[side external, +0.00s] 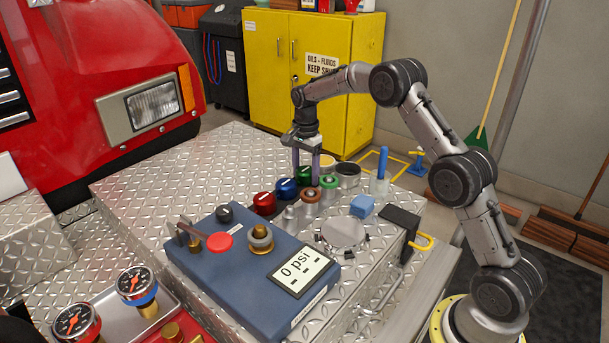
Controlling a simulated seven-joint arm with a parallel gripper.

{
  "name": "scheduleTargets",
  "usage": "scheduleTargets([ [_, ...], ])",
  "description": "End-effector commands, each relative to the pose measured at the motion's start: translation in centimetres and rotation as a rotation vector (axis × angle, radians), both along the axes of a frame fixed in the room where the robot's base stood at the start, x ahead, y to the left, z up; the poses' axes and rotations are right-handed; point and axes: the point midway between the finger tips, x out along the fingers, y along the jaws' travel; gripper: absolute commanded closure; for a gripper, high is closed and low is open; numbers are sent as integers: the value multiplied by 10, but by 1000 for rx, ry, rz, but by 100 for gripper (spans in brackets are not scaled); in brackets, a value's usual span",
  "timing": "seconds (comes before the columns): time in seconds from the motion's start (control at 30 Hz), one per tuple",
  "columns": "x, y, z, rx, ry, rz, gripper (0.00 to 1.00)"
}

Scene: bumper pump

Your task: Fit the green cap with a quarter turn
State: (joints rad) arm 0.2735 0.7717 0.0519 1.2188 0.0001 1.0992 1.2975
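The green cap (304,174) stands in a row of caps on the diamond-plate deck. My gripper (306,174) points straight down over it, with its fingers apart on either side of the cap. I cannot tell whether the fingers touch the cap. A fitting with a green ring (329,182) stands just right of the gripper. A fitting with a brown ring (309,195) stands in front of it.
A blue cap (287,188) and a red cap (264,204) stand close left of the gripper. A blue panel (245,262) reading 0 psi lies in front.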

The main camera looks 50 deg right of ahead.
Motion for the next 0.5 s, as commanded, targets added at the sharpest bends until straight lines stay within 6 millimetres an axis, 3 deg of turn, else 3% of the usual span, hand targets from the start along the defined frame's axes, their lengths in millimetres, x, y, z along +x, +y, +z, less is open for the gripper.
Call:
scheduleTargets([
  [0.03,0,0,0,0,0,0,47],
  [0.3,0,0,1,0,0,0,96],
  [0.5,1,0,9,-1,-4,0,97],
])
